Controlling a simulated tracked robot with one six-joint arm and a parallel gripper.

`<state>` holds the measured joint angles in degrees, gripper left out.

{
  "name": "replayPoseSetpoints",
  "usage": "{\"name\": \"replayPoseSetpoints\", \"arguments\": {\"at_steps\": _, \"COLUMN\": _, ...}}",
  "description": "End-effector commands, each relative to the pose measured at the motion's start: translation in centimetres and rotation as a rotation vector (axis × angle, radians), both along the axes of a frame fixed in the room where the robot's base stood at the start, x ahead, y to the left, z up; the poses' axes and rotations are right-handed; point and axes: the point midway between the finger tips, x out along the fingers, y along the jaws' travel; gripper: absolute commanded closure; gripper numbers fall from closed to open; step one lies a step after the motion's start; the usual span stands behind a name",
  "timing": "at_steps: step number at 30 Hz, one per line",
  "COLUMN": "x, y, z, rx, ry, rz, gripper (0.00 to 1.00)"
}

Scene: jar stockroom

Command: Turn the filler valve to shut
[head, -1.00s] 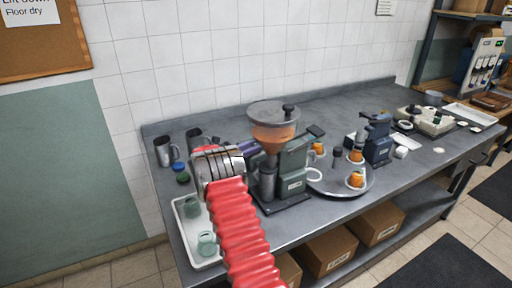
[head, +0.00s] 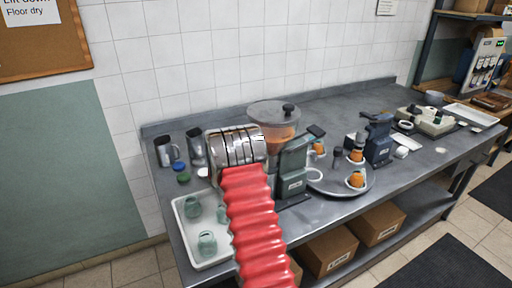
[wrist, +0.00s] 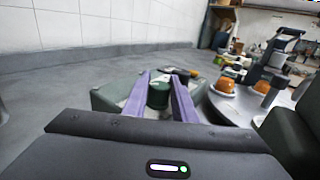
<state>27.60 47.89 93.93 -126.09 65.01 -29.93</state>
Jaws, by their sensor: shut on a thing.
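The filler (head: 292,170) is a grey-green machine on the bench with an orange-filled hopper (head: 277,132) on top. Its dark valve lever (head: 316,130) sticks out to the right at the top, and shows beyond the fingers in the wrist view (wrist: 181,72). A round dark-green knob (wrist: 158,96) sits between the two purple fingers of my gripper (wrist: 160,82). The gripper is shut on this valve part, one finger along each side. In the head view my wrist and red arm hide the fingers and the filler's left side.
A round tray (head: 345,187) with several orange-filled jars stands right of the filler. A blue-grey machine (head: 378,142) is beyond it. A white tray (head: 200,254) with green jars lies front left. Metal jugs (head: 166,152) stand behind it. The bench's back strip is mostly clear.

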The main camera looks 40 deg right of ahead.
Motion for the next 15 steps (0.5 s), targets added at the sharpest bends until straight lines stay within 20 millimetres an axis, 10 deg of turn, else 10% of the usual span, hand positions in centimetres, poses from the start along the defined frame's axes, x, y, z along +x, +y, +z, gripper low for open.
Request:
{"name": "replayPoseSetpoints", "arguments": {"at_steps": 14, "x": 0.45, "y": 0.11, "z": 0.32, "rx": -0.005, "ry": -0.002, "rz": 0.023, "gripper": 0.98}}
{"name": "replayPoseSetpoints", "arguments": {"at_steps": 15, "x": 0.45, "y": 0.1, "z": 0.33, "rx": -0.005, "ry": -0.002, "rz": 0.023, "gripper": 0.73}}
